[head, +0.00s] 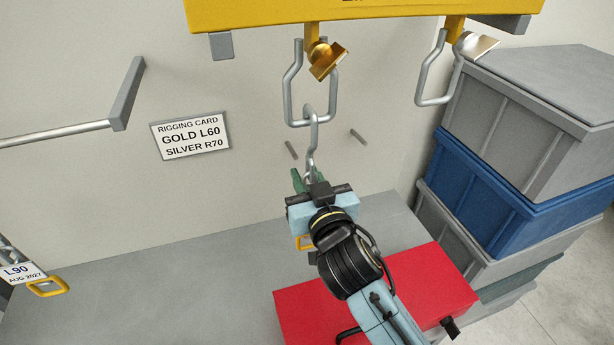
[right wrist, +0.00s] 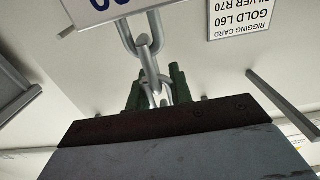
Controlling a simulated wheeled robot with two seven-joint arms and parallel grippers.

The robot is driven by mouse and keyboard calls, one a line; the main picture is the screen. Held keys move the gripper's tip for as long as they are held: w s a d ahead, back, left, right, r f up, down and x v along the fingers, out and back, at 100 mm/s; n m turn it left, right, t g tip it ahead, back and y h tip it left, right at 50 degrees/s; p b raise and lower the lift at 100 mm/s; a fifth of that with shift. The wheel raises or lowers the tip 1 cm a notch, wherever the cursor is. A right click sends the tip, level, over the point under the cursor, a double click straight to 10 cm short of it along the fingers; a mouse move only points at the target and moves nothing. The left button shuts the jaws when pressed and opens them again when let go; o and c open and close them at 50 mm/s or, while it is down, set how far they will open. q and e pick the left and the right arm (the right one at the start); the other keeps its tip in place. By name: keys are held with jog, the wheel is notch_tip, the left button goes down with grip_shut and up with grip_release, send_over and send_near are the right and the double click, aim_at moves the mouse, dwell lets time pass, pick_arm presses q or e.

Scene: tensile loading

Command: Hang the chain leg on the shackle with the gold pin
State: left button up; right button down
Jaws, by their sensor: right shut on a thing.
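The shackle with the gold pin (head: 292,90) hangs from the yellow beam (head: 250,14). A second shackle with a silver pin (head: 433,75) hangs to its right. My right gripper (head: 313,183) is shut on the grey chain leg (head: 311,140), below the gold-pin shackle. The chain's top link overlaps the shackle's bottom bar; I cannot tell whether it is hooked over it. A yellow link (head: 303,243) shows under the gripper. In the right wrist view, the green fingers (right wrist: 157,95) close around the chain (right wrist: 148,65). My left gripper is out of view.
A rigging card (head: 190,135) on the wall reads GOLD L60, SILVER R70. Another chain tagged L90 (head: 20,272) hangs at the left, near a grey bar (head: 60,134). A red box (head: 430,275) lies below; stacked crates (head: 500,170) stand at right.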

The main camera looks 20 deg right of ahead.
jog(key=shift+r, duration=0.15)
jog(key=c, duration=1.3)
grip_release()
jog(key=shift+o, duration=0.7)
jog(key=shift+f, duration=0.25)
jog(key=s+b, duration=0.1)
jog(key=s, duration=1.2)
jog(key=shift+s+d+r+b, duration=0.2)
jog(key=shift+d+b, duration=0.05)
jog(key=shift+b, duration=0.1)
